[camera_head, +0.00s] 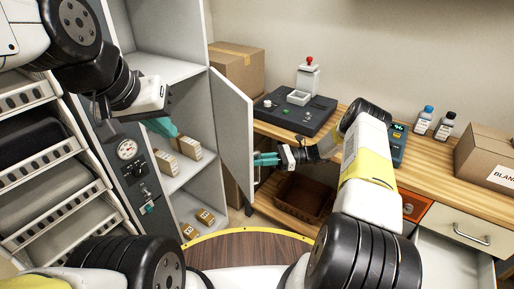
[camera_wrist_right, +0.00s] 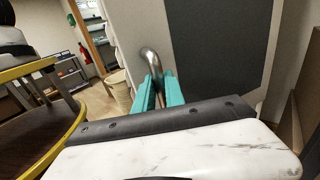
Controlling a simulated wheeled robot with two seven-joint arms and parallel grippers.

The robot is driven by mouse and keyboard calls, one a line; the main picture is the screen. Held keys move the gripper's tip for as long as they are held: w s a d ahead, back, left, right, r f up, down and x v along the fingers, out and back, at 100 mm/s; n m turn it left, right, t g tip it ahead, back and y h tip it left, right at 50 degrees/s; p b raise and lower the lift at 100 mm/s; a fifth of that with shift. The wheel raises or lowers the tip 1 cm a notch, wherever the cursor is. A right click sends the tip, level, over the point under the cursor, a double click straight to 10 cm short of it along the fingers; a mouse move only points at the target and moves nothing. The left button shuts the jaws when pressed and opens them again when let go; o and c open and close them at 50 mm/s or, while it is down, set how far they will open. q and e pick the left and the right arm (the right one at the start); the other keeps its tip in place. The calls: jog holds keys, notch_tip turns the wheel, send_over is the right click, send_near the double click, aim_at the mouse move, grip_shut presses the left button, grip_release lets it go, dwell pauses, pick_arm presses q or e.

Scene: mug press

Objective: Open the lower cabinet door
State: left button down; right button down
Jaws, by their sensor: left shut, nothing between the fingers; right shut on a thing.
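The cabinet door (camera_head: 232,130) stands swung out from the tall grey cabinet (camera_head: 165,70), with its shelves exposed. My right gripper (camera_head: 258,159) is at the door's outer face, near its free edge. In the right wrist view, the teal fingers (camera_wrist_right: 158,90) are shut on the curved metal door handle (camera_wrist_right: 151,62), in front of the door's dark panel (camera_wrist_right: 222,45). My left gripper (camera_head: 166,130) is shut and empty in front of the cabinet opening, apart from the door.
Small boxes (camera_head: 185,147) sit on the cabinet shelves. A wooden worktop (camera_head: 345,135) carries a dark press (camera_head: 295,112), bottles and a carton (camera_head: 488,155). A brown crate (camera_head: 303,197) is below it. A white drawer (camera_head: 455,225) is pulled out at right. A round yellow-rimmed table (camera_head: 235,247) stands in front.

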jog(key=shift+w+a+r, duration=0.1)
jog(key=shift+w, duration=0.1)
jog(key=c, duration=1.4)
grip_release()
